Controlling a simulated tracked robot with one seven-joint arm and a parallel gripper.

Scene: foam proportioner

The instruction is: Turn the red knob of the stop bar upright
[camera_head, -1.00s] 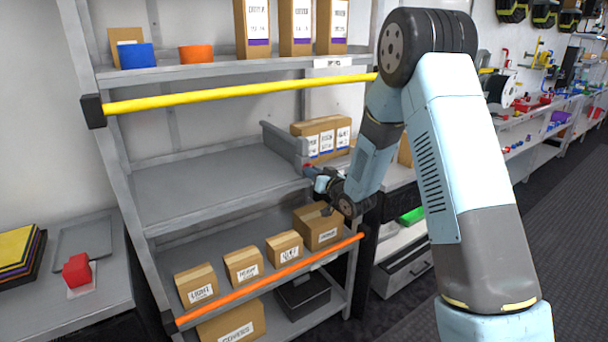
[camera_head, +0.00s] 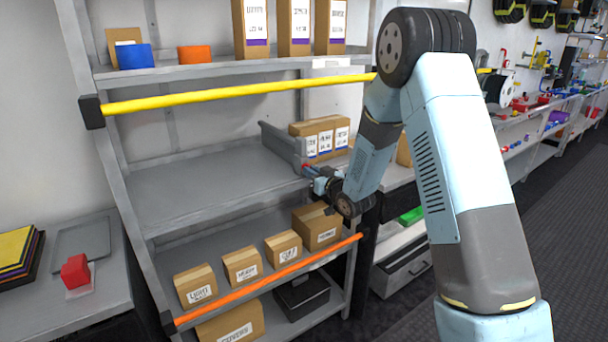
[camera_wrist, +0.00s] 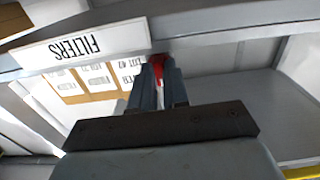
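The red knob (camera_wrist: 158,66) shows between the fingertips of my gripper (camera_wrist: 160,82) in the wrist view, mostly hidden by them. Both fingers lie close against its sides, so my gripper is shut on it. Its angle is hard to tell. In the head view the knob (camera_head: 306,168) is a small red spot at the tip of my gripper (camera_head: 313,174), by the front edge of the middle shelf. A grey bar-like piece (camera_head: 284,143), apparently the stop bar, stands on that shelf just behind the knob.
Labelled boxes (camera_head: 319,139) stand right of the grey piece. A yellow bar (camera_head: 240,95) crosses above, and an orange bar (camera_head: 270,280) fronts the lower shelf with several cartons (camera_head: 242,266). The middle shelf (camera_head: 195,190) is bare on the left.

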